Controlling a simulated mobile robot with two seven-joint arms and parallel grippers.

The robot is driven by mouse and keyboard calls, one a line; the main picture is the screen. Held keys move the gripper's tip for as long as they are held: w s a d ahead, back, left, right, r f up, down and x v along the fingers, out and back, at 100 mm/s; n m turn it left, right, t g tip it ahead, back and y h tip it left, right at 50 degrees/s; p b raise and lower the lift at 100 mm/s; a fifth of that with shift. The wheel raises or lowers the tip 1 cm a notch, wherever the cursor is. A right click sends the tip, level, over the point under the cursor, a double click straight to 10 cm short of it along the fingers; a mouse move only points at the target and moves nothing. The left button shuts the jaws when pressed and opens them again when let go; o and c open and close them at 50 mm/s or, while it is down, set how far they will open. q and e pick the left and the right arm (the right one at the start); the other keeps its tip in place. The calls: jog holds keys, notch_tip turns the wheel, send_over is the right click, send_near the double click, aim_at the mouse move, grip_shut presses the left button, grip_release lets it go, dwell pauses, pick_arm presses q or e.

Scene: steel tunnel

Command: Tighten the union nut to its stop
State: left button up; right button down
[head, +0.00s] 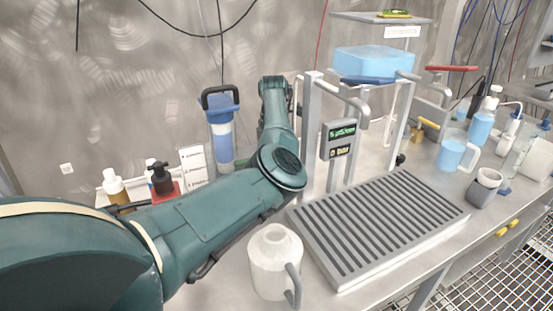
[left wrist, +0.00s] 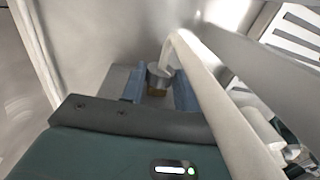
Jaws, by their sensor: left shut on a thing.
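The union nut (left wrist: 160,73) shows small in the left wrist view as a short grey metal cylinder with a brownish part below it. It sits at the lower end of a pale bent pipe (left wrist: 198,82). My left gripper (left wrist: 159,90) has its blue fingers on either side of the nut, shut on it. The pipe passes in front of part of the fingers. In the head view my left arm reaches back beside the grey stand (head: 312,130), and its gripper and the nut cannot be made out there. The nut's tightness cannot be told. My right gripper is in neither view.
A slatted drip tray (head: 375,225) lies before the stand with its display (head: 339,139). A white jug (head: 275,262) stands close to my left arm. A blue filter housing (head: 221,130) is behind the arm. Bottles and a blue pitcher (head: 452,150) stand right.

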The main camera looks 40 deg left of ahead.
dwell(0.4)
pick_arm(q)
jog(key=o, duration=1)
jog(key=shift+c, duration=0.2)
notch_tip(320, 180, up, 13)
jog(key=a, duration=0.1)
jog(key=shift+w+a, duration=0.25)
jog(key=shift+w, duration=0.15)
